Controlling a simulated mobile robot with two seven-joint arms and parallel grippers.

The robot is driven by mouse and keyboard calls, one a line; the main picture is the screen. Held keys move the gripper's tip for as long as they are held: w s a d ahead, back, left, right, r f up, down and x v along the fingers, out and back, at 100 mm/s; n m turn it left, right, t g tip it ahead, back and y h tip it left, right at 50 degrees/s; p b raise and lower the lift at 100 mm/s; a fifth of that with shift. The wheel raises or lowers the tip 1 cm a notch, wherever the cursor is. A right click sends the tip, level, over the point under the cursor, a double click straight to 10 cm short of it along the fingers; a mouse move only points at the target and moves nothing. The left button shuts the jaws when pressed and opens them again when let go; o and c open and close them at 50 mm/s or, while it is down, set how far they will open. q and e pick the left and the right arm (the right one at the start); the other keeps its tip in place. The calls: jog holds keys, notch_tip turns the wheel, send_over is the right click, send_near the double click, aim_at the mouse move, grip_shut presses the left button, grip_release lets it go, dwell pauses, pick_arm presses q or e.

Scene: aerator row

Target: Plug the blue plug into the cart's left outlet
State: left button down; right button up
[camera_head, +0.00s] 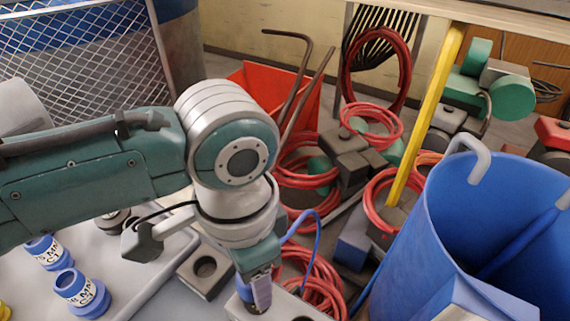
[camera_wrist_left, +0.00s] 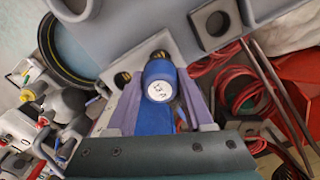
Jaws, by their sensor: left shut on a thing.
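My left gripper (camera_head: 258,291) points down and is shut on the blue plug (camera_head: 244,289). In the left wrist view, the plug (camera_wrist_left: 161,82) shows its round white label between the two purple fingers. A blue cable (camera_head: 316,243) runs by the gripper. The plug is over or at a pale grey outlet box (camera_head: 292,307) with brass-rimmed holes. In the left wrist view, the box (camera_wrist_left: 180,44) shows one hole just beyond the plug and another beside the finger. I cannot tell whether the plug's tip is inside a hole. My right gripper is not in view.
A grey block with one round hole (camera_head: 203,272) stands close left of the gripper. Two labelled blue fittings (camera_head: 80,294) stand on the pale tray (camera_head: 120,302). A blue bin (camera_head: 440,240), a yellow post (camera_head: 425,115) and red cable coils (camera_head: 310,285) crowd the right.

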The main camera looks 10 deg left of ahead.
pick_arm(q)
jog(key=shift+f+b, duration=1.5)
jog(key=shift+f, duration=0.75)
jog(key=shift+c, duration=1)
grip_release()
jog(key=shift+r, duration=0.1)
